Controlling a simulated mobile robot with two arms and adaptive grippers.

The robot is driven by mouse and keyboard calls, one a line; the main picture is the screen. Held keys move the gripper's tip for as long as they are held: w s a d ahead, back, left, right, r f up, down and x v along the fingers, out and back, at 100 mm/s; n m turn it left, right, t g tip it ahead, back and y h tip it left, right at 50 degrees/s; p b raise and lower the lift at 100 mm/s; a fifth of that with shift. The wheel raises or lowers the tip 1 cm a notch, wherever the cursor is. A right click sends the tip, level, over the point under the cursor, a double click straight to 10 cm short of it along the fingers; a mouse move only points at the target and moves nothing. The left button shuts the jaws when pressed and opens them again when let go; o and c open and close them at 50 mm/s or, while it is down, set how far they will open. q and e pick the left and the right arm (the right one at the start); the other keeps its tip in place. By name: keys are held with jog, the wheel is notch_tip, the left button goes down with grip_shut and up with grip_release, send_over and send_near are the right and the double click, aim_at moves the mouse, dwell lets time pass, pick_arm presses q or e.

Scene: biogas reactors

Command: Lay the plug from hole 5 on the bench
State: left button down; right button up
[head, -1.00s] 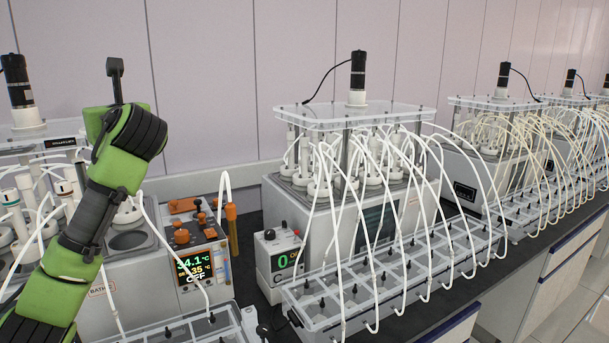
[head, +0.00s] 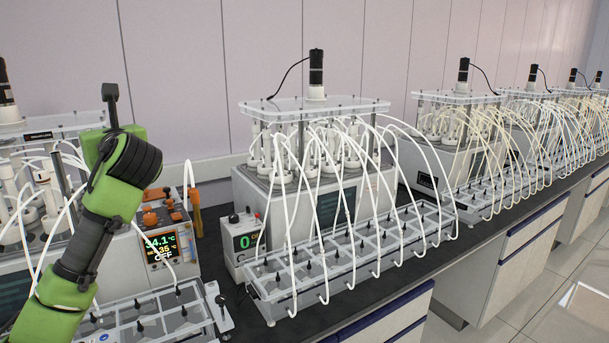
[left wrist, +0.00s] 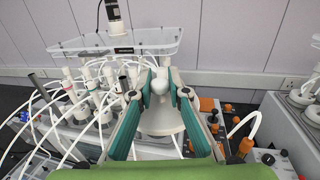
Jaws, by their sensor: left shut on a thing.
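My left gripper (left wrist: 163,78) is shut on a white plug (left wrist: 160,120) with a round knob on top and a wider body below. The plug appears upright between the teal-lined fingers, in front of the near reactor bath. In the head view my green left arm rises at the left, and its gripper and the plug are hidden behind it. The dark bench (head: 362,300) runs from the lower middle to the far right. I cannot read hole numbers, and hole 5 cannot be made out. My right gripper is in neither view.
The near bath's control panel (head: 162,245) shows lit digits. Orange fittings stand beside it. A second reactor unit (head: 315,150) has a clear partitioned tray (head: 268,300) in front, with several white tubes arching over. Another partitioned tray (head: 150,318) lies lower left. A narrow bench strip along the front edge is bare.

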pick_arm(q)
jog(key=s+d+f+m+t+h, duration=0.25)
jog(key=d+f, duration=0.35)
jog(key=f, duration=0.5)
jog(key=s+d+f+m+t+h, duration=0.1)
jog(key=s+d+f+m+h, duration=0.3)
jog(key=f, duration=0.8)
jog(key=s+d+f+h, duration=0.2)
jog(key=s+d+f, duration=0.2)
jog(key=s, duration=0.5)
jog(key=s+d+f+m+t+h, duration=0.1)
jog(key=s+d+f, duration=0.3)
jog(key=s, duration=0.5)
jog(key=s+d+f+m+h, duration=0.1)
jog(key=s+d+f+h, duration=0.2)
jog(key=s, duration=0.6)
jog(key=shift+s+d+f, duration=0.25)
jog(key=shift+d+f, duration=0.75)
jog(key=shift+f, duration=0.6)
